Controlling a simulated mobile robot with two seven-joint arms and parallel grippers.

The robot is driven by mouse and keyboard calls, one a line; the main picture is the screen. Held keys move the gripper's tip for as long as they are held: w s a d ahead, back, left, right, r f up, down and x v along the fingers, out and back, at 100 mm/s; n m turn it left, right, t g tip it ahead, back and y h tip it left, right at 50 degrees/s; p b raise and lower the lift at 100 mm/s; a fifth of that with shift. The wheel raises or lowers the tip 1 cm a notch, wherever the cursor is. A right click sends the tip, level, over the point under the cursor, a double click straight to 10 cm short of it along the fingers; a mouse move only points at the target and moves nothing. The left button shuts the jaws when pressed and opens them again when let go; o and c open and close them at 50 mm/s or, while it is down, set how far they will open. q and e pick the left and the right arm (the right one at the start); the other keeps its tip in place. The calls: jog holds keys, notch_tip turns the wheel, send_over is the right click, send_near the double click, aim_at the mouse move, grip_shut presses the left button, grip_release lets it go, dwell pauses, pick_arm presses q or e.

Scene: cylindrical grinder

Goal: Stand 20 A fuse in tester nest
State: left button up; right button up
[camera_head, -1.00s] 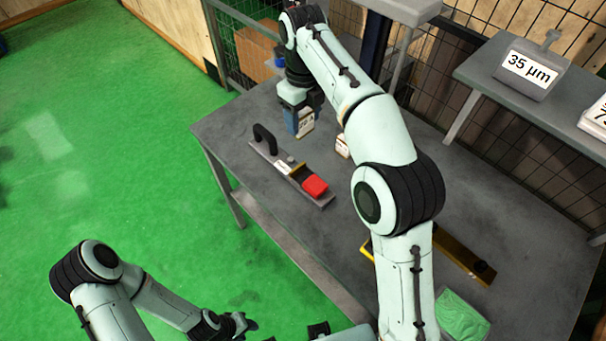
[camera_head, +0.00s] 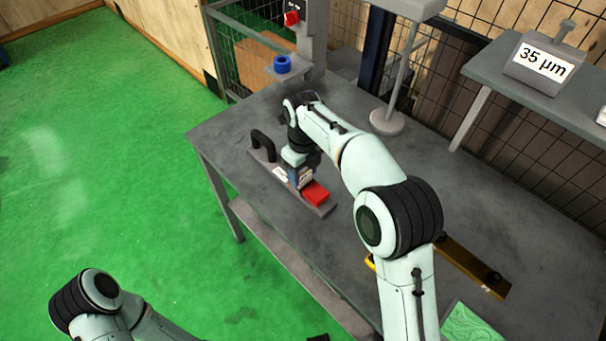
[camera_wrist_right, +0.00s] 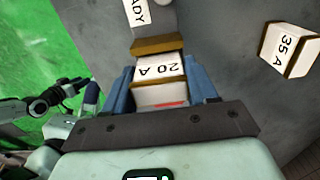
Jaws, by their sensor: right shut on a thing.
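The 20 A fuse (camera_wrist_right: 160,70), a pale block with a black label, is between the blue fingers of my right gripper (camera_wrist_right: 162,88), which is shut on it. In the head view my right gripper (camera_head: 301,178) is low over the tester (camera_head: 320,209), between its black handle and red block (camera_head: 316,193).
A 35 A fuse (camera_wrist_right: 288,50) stands on the table to the right in the wrist view. A brass-coloured bar (camera_head: 470,264) and green cloth (camera_head: 468,324) lie on the right part of the table. A round-based stand (camera_head: 387,122) is at the back.

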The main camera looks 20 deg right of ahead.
pick_arm(q)
jog(key=shift+f, duration=0.1)
pick_arm(e)
jog(key=shift+f, duration=0.55)
jog(key=shift+f, duration=0.15)
jog(key=o, duration=1.1)
notch_tip(320, 180, up, 12)
jog(key=p, duration=0.2)
jog(key=shift+r+p, duration=0.2)
jog(key=shift+p, duration=0.1)
pick_arm(q)
jog(key=r, duration=0.1)
jog(key=w+r, duration=0.1)
jog(key=r, duration=0.1)
jog(key=shift+w, duration=0.15)
